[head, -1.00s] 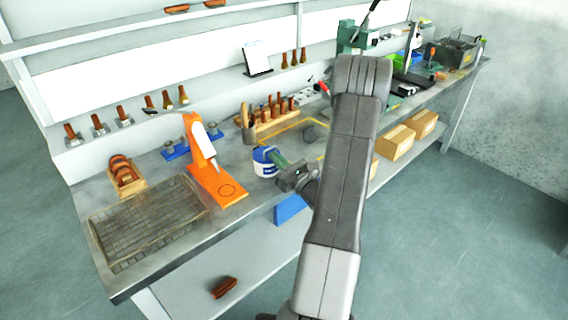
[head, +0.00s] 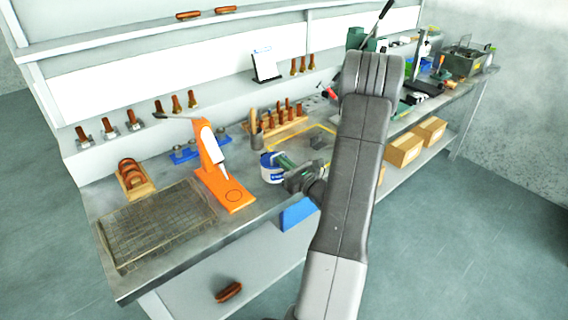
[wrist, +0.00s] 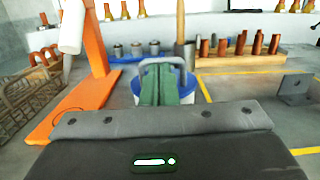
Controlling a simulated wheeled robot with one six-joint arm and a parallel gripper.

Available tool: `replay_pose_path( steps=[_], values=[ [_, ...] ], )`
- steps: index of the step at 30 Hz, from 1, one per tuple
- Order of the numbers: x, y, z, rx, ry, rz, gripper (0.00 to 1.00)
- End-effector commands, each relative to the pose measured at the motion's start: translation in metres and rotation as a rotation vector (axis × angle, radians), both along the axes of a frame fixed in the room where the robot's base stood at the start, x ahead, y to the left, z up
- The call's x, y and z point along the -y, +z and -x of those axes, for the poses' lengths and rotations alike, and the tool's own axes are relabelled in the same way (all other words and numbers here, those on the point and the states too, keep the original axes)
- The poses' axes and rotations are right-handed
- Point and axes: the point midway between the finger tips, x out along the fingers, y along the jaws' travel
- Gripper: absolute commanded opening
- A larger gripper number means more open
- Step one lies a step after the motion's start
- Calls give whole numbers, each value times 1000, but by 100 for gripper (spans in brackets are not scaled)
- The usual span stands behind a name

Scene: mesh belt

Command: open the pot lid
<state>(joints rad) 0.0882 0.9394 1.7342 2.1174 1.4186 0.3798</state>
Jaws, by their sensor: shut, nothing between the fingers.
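The pot (head: 269,175), white and blue, stands upright near the front of the bench in the head view. In the wrist view its blue side (wrist: 191,88) shows on both sides of my fingers. A grey arch-shaped part (wrist: 166,61) sits at the pot's top, just beyond the fingertips; I cannot tell whether it is the lid's handle. My gripper (head: 281,157), with green fingers, reaches over the pot from the right. The fingers (wrist: 160,84) are shut with nothing between them. They hide the pot's middle, and contact with it cannot be told.
An orange stand (head: 232,193) with a white tube stands close left of the pot. A wooden-handled tool (head: 254,125) and a wooden rack (head: 282,123) of pegs are behind. A mesh tray (head: 155,225) lies at the left. A yellow-outlined area (head: 318,132) is mostly clear.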

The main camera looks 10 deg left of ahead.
Motion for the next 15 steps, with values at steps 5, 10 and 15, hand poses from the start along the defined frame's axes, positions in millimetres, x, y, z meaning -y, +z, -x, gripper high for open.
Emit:
replay_pose_path(
  steps=[5,10,15],
  values=[
    [-2,7,-1,-23,1,32,0],
    [-5,17,-3,-21,1,30,0],
    [-10,31,-8,-20,1,30,0]
  ],
)
